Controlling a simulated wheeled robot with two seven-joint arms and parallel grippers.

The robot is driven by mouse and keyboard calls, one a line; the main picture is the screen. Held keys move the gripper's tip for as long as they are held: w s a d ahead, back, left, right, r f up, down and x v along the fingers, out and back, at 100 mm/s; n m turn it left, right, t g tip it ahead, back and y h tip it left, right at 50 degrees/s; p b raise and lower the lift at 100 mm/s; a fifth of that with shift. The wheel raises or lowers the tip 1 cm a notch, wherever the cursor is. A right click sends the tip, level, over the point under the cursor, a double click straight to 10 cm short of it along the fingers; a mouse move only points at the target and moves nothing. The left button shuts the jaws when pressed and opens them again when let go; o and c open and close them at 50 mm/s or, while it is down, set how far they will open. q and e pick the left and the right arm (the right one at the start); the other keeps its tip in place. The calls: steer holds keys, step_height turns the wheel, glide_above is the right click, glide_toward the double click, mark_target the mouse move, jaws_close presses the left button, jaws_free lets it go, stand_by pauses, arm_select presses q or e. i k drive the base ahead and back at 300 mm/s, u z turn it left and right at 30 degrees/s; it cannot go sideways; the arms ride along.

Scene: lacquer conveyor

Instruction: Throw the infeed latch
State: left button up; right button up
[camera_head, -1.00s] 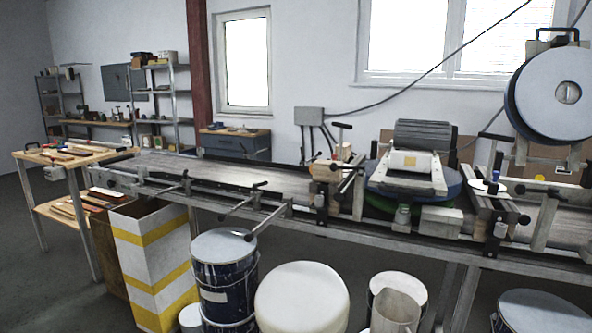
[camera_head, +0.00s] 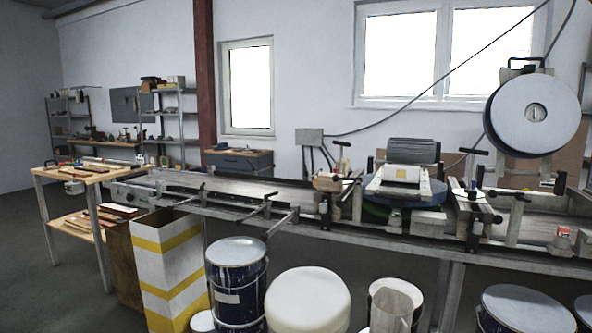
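The conveyor (camera_head: 240,188) runs across the view from the left worktable to the machine at the right. Several dark-knobbed levers stick out along its near side, among them a long one (camera_head: 280,223) and a shorter one (camera_head: 258,207) at its left half. Black T-handles stand upright on the right part, one (camera_head: 342,148) left of the machine and one (camera_head: 476,160) right of it. I cannot tell which of these is the infeed latch, or its position. Neither of my grippers is in view.
A worktable (camera_head: 84,172) with wood strips stands at the left end. Below the conveyor are a yellow-striped box (camera_head: 168,262), blue drums (camera_head: 236,275), a white-topped stool or drum (camera_head: 308,300) and a pale jug (camera_head: 392,308). The floor at the left front is clear.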

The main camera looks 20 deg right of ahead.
mark_target(335, 179)
steer(key=u, duration=0.4)
steer(key=i, duration=1.5)
steer(key=z, duration=0.2)
